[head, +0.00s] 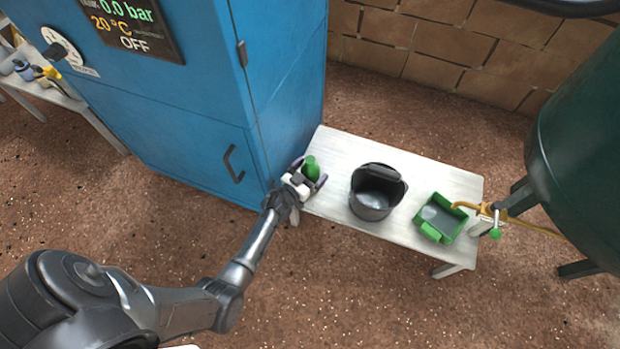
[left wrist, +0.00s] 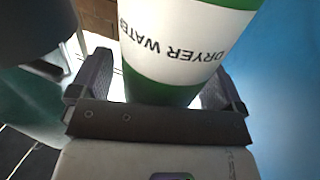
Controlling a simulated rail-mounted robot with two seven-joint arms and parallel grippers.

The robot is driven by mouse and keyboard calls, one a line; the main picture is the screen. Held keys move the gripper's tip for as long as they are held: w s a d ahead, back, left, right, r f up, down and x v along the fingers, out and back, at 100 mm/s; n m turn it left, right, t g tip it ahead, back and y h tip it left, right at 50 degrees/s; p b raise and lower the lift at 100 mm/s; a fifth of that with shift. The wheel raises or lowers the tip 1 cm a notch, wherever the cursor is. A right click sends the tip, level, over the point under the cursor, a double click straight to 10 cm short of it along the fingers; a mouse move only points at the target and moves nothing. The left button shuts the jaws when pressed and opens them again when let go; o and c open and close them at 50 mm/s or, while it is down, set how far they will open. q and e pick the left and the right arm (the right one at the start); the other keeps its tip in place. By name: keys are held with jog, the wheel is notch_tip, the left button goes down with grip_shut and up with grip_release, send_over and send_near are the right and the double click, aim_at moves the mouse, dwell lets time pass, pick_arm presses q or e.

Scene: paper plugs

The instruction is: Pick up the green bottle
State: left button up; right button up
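The green bottle (head: 311,166) stands at the left end of the white table, beside the blue cabinet. In the left wrist view the bottle (left wrist: 185,45) is large and close, with a white label reading "DRYER WATER". My left gripper (head: 308,175) reaches it, with one finger on each side of the bottle. In the left wrist view the fingers of the left gripper (left wrist: 160,85) are spread, and a bright gap shows between the left finger and the bottle. The bottle's base is hidden. My right gripper is not in view.
A dark bucket (head: 372,205) stands mid-table (head: 335,146), right of the bottle. A green tray (head: 455,233) is at the table's right end, by a yellow hose and valve (head: 495,222). The blue cabinet (head: 285,100) rises close to the left gripper. A dark green tank (head: 590,150) is at right.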

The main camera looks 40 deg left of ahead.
pick_arm(q)
jog(key=shift+w, duration=0.1)
jog(key=c, duration=0.9)
jog(key=shift+r, duration=0.15)
